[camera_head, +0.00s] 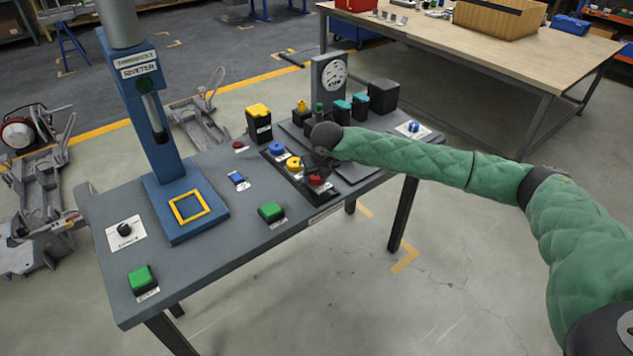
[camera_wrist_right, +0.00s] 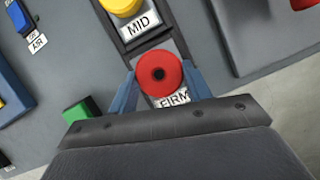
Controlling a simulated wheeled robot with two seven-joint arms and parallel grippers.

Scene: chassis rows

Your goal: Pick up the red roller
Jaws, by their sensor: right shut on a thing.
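The red roller (camera_wrist_right: 158,74) is a round red piece with a dark centre hole. It sits at the slot labelled FIRM, and also shows in the head view (camera_head: 316,181), partly hidden by my gripper. My right gripper (camera_wrist_right: 158,90) has its blue fingers on either side of the roller, shut on it. In the head view my right gripper (camera_head: 318,168) is over the near end of the dark roller holder (camera_head: 306,192). I cannot tell whether the roller is lifted clear of its slot. My left gripper is not in view.
A yellow roller (camera_head: 293,163), at the MID label, and a blue roller (camera_head: 277,148) stand in the same row. A green button (camera_head: 271,211) is nearby. The blue press (camera_head: 165,160) stands left on the grey table (camera_head: 215,265). Several dark blocks stand behind.

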